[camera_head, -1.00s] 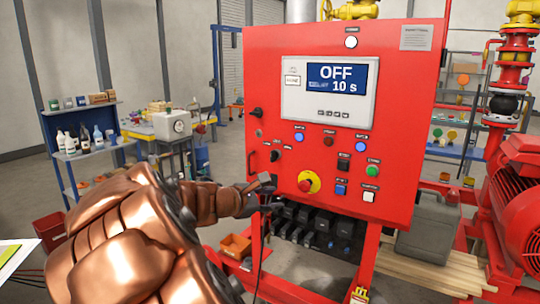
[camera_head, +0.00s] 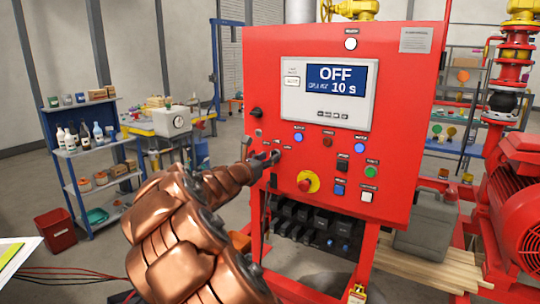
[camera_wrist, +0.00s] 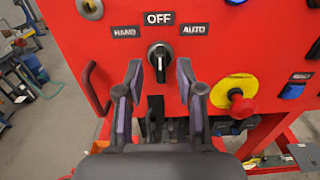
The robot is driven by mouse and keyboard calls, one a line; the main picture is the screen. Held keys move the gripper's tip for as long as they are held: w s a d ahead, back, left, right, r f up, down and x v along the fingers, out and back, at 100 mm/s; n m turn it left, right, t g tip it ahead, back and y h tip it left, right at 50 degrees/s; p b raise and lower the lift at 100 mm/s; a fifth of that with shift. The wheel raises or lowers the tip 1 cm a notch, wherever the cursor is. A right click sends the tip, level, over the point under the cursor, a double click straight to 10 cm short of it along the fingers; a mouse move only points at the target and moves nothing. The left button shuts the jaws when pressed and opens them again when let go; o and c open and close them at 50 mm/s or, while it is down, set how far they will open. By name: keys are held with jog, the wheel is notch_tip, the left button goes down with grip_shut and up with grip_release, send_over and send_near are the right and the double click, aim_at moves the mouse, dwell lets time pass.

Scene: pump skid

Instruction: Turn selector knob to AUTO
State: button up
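The selector knob (camera_wrist: 160,57) is black with a white pointer line and sits on the red panel (camera_wrist: 230,50). In the wrist view its pointer is up at the OFF label (camera_wrist: 160,18), with HAND (camera_wrist: 125,31) to the left and AUTO (camera_wrist: 195,29) to the right. My gripper (camera_wrist: 160,75) is open, its two fingers on either side and just below the knob, apart from it in the picture. In the head view my gripper (camera_head: 266,158) is at the panel's lower left and largely hides the knob. The display (camera_head: 342,79) reads OFF 10 s.
A red and yellow emergency stop (camera_wrist: 236,93) is right of my gripper. Push buttons (camera_head: 361,148) sit further right. Open floor lies left of the panel, before a blue shelf (camera_head: 85,150).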

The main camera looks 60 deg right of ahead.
jog(key=shift+d, duration=1.05)
jog(key=shift+c, duration=0.4)
grip_shut()
